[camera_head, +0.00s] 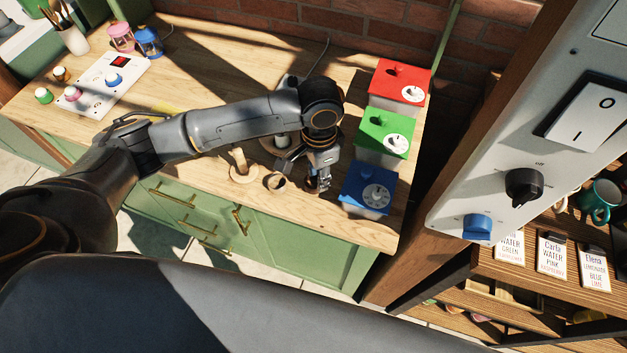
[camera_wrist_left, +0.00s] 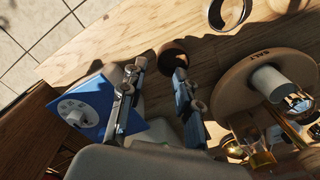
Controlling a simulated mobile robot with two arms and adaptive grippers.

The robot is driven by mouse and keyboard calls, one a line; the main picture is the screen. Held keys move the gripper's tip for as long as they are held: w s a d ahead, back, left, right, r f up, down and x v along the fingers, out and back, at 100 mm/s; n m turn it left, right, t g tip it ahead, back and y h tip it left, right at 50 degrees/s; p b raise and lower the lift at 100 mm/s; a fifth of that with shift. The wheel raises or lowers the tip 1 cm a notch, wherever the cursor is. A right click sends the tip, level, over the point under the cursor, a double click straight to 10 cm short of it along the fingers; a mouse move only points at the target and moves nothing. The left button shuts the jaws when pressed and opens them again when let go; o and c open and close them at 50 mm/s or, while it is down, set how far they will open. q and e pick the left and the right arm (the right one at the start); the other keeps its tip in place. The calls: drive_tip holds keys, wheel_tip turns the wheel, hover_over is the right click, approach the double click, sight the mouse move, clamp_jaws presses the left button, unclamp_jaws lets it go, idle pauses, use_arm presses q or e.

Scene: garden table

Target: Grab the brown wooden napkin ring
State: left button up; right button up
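In the left wrist view a dark brown ring (camera_wrist_left: 172,53) sits on the wooden table, just beyond the tip of one finger. My left gripper (camera_wrist_left: 159,72) points at the table with its fingers apart and nothing between them. A second, lighter ring (camera_wrist_left: 229,13) lies further off near the top edge. In the head view my left gripper (camera_head: 319,185) is low over the table, beside the blue box. A ring (camera_head: 277,182) lies to its left; I cannot tell its material. My right gripper is not in view.
The blue box (camera_head: 366,190) stands close on the gripper's right, with green (camera_head: 385,135) and red (camera_head: 399,80) boxes behind. The table's front edge is close.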

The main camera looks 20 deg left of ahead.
use_arm(q)
drive_tip(key=f, duration=0.4)
drive_tip(key=shift+s+f+p, duration=0.1)
drive_tip(key=shift+s+p, duration=0.1)
drive_tip(key=shift+p, duration=0.15)
clamp_jaws()
